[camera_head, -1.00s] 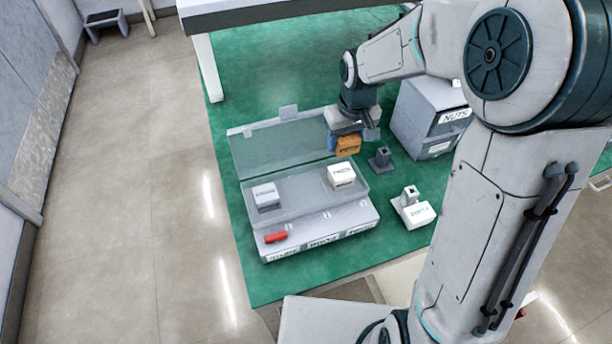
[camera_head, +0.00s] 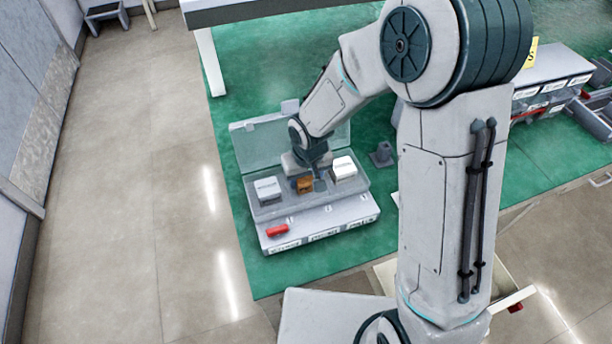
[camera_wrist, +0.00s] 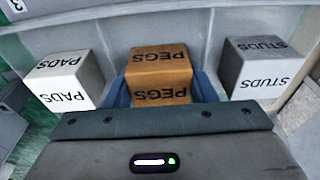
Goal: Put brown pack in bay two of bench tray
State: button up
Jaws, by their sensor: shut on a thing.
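The brown pack (camera_head: 305,185), marked PEGS, shows between my fingers; it also fills the middle of the wrist view (camera_wrist: 160,77). My gripper (camera_head: 307,181) is shut on it, with blue fingers at both sides in the wrist view (camera_wrist: 162,95). The pack is at the middle bay of the bench tray (camera_head: 322,213), between a grey STUDS pack (camera_head: 267,189) and a white PADS pack (camera_head: 344,168). Its top looks about level with theirs. Whether its underside touches the bay floor is hidden.
The tray's clear lid (camera_head: 257,148) stands open behind the bays. A red piece (camera_head: 277,231) lies on the tray's front ledge, above the labels. Bare mat (camera_head: 240,245) lies left of the tray.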

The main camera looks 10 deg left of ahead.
aim_at(308, 181)
jog(key=shift+f, duration=0.2)
jog(key=o, duration=1)
jog(key=shift+r, duration=0.45)
jog(key=r, duration=0.3)
jog(key=s+r, duration=0.1)
jog(key=r, duration=0.7)
jog(key=shift+s+d+r, duration=0.2)
jog(key=shift+s+d, duration=0.15)
jog(key=shift+d, duration=0.05)
